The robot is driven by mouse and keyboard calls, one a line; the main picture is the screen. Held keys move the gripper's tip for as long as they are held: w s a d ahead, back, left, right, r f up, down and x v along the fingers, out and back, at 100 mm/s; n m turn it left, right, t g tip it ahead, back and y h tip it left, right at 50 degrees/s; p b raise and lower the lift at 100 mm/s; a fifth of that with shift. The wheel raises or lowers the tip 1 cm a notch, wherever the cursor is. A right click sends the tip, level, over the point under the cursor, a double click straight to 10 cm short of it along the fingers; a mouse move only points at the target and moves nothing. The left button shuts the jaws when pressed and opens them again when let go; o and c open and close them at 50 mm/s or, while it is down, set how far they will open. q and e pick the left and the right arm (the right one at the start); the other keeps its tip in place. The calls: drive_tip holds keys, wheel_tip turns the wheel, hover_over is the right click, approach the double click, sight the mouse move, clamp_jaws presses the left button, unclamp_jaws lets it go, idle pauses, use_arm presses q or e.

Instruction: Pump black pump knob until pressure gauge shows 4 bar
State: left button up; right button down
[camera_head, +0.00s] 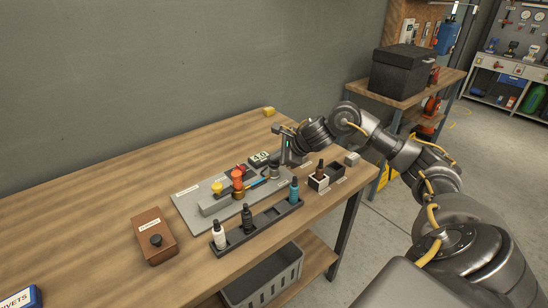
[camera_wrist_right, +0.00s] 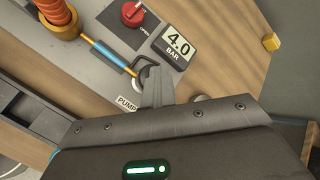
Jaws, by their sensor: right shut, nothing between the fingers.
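The digital pressure gauge (camera_wrist_right: 176,46) reads 4.0 BAR in the wrist view; it also shows in the head view (camera_head: 259,157) on the grey panel (camera_head: 187,203). A label reading PUMP (camera_wrist_right: 127,104) lies beside my right fingers in the wrist view. My right gripper (camera_wrist_right: 158,72) is shut and empty, low over the panel's right end; in the head view (camera_head: 288,162) it is near a small grey cylinder. The black pump knob is not clearly seen; the fingers and gripper body cover part of that area. My left gripper is in neither view.
A red valve knob (camera_wrist_right: 132,14), an orange-ringed fitting (camera_head: 238,183) and a blue tube (camera_wrist_right: 108,50) are close by. A bottle rack (camera_head: 237,238) stands in front. The table's back left is clear.

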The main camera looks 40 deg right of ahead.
sight(277, 163)
drive_tip(key=shift+r+p, duration=1.1)
drive_tip(key=shift+r, duration=0.55)
wheel_tip(277, 163, up, 5)
drive_tip(key=p, duration=0.3)
drive_tip(key=shift+p, duration=0.3)
idle(1.0)
